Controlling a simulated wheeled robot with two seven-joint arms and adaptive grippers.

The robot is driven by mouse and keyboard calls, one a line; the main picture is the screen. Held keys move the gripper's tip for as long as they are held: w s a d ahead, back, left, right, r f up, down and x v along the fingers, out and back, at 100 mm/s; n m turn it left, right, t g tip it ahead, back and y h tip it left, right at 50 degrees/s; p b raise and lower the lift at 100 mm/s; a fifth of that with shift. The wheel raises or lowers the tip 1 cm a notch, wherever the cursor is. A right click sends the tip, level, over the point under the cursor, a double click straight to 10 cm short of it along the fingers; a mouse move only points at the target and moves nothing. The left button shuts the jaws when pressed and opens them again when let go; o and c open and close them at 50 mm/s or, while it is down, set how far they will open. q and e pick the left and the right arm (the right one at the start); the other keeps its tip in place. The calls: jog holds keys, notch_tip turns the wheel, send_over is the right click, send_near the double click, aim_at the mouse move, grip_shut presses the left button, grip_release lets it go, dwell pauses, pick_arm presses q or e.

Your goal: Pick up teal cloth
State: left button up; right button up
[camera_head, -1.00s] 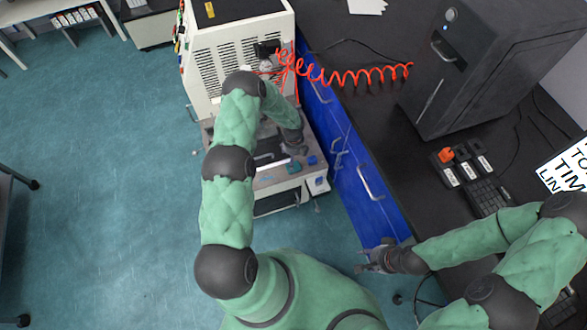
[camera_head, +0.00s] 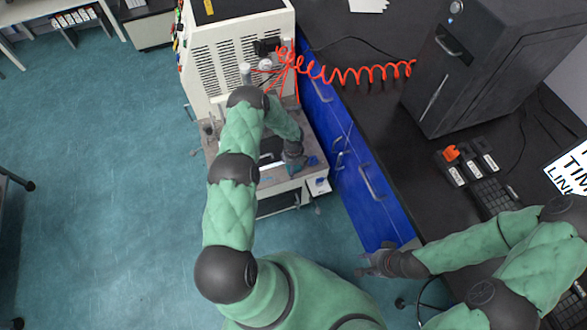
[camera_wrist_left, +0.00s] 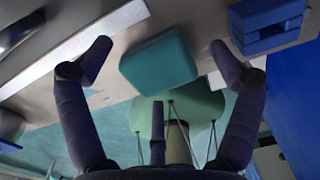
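The teal cloth is a thick folded pad (camera_wrist_left: 158,60) on the grey worktop in the left wrist view, near the worktop's edge. My left gripper (camera_wrist_left: 155,57) is open, with one finger on each side of the cloth and visible space between them. In the head view my left gripper (camera_head: 294,160) is over the machine's front shelf and mostly covers the cloth. My right gripper (camera_head: 370,263) is open and empty by the blue cabinet's near end, far from the cloth.
A blue block (camera_wrist_left: 268,22) lies just right of the cloth. The white machine (camera_head: 240,55) stands behind the shelf, with a red coiled hose (camera_head: 345,75) to its right. Blue drawers (camera_head: 350,160) run along the shelf's right side. Open floor lies left.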

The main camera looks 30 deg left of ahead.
pick_arm(q)
jog(key=c, duration=1)
jog(key=shift+c, duration=0.2)
jog(key=shift+r, duration=0.5)
notch_tip(320, 180, up, 2)
jog(key=shift+r+p, duration=0.1)
jog(key=shift+p, duration=0.75)
jog(key=s+a+r+p, duration=0.1)
jog(key=s+r+p, duration=0.2)
jog(key=s+r, duration=0.7)
jog(key=shift+s+a, duration=0.15)
jog(key=shift+s, duration=1.85)
jog(key=shift+f, duration=0.1)
